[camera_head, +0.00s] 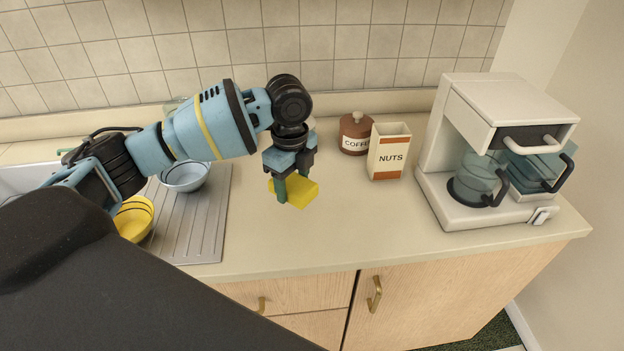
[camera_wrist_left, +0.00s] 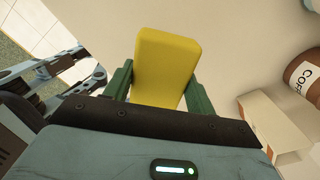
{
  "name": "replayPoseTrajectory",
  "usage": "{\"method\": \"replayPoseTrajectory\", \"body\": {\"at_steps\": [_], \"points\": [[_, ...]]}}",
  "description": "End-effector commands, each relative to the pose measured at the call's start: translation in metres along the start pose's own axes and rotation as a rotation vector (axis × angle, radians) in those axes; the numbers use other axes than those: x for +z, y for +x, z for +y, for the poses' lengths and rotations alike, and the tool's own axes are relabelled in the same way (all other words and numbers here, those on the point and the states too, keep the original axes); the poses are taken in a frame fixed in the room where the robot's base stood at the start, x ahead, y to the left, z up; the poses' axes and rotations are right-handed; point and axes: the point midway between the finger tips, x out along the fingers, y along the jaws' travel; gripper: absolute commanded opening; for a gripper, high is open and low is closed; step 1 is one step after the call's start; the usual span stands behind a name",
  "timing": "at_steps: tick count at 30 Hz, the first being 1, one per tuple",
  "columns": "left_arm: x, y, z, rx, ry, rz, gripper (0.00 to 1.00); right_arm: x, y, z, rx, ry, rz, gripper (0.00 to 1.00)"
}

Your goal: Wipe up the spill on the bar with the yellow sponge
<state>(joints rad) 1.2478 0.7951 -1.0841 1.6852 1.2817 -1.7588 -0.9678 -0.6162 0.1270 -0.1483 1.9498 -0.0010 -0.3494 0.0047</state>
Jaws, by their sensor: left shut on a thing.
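The yellow sponge (camera_head: 302,192) is a plain rectangular block. My left gripper (camera_head: 290,187) is shut on it and holds it at the bar's surface or just above it; I cannot tell if it touches. In the left wrist view the sponge (camera_wrist_left: 165,68) sits between the two green fingers of my left gripper (camera_wrist_left: 160,85). The bar (camera_head: 350,225) is a cream counter. I see no clear spill on it in either view; any spill may be hidden behind the gripper or too faint to tell. My right gripper is not in view.
A brown coffee canister (camera_head: 355,134) and a nuts box (camera_head: 389,152) stand right of the gripper. A coffee maker (camera_head: 480,215) with glass jugs is at the right end. The front middle counter is clear.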

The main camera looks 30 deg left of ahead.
Motion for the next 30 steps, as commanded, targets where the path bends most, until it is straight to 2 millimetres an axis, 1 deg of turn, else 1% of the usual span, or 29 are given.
{"method": "replayPoseTrajectory", "body": {"at_steps": [1,3,18,22,30], "points": [[0.0,-0.008,-0.001,-0.005,0.0,0.0,0.37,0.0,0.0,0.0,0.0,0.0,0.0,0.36],[0.0,-0.018,-0.001,-0.006,0.001,0.0,0.37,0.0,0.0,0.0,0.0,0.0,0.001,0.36],[0.0,-0.08,-0.001,-0.004,0.001,0.0,0.37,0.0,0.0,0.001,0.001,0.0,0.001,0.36],[0.0,-0.089,0.0,-0.002,0.001,0.0,0.37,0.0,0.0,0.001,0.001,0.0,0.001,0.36],[0.0,-0.09,0.0,-0.001,0.0,0.0,0.37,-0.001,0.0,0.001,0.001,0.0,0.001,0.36]]}}
